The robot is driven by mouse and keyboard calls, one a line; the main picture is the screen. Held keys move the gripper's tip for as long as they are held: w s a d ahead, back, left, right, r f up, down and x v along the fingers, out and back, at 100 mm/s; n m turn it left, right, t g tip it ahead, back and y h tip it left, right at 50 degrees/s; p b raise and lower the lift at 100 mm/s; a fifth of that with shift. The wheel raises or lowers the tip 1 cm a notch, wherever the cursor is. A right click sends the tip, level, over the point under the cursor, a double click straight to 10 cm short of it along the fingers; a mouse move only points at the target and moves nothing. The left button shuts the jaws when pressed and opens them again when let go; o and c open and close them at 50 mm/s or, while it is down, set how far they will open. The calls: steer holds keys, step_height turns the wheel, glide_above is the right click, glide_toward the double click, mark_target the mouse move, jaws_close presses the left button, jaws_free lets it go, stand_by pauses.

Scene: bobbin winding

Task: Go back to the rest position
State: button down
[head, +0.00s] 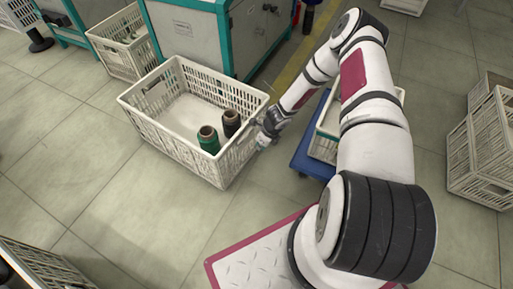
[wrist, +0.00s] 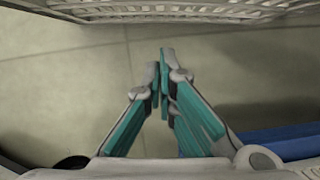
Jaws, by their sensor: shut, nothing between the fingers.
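My gripper (wrist: 165,72) is shut and empty, its teal-padded fingers meeting at the tips in the wrist view. In the head view my gripper (head: 263,139) is small, just outside the right side of a white slatted crate (head: 168,150). Inside that crate a green bobbin (head: 208,140) and a dark brown bobbin (head: 231,123) stand close together near its right side. The crate's slatted wall (wrist: 200,12) crosses the top of the wrist view. My arm stretches from the lower right of the head view toward the crate.
A grey and teal machine cabinet (head: 193,38) stands behind the crate. A blue dolly (head: 310,155) with a white crate is partly hidden behind my arm. More crates stand at the left (head: 122,55) and right (head: 485,150). Tiled floor left of the crate is clear.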

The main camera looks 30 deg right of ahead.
steer(key=p+v, duration=0.2)
steer(key=v, duration=0.5)
steer(key=shift+p, duration=0.3)
steer(key=shift+r, duration=0.1)
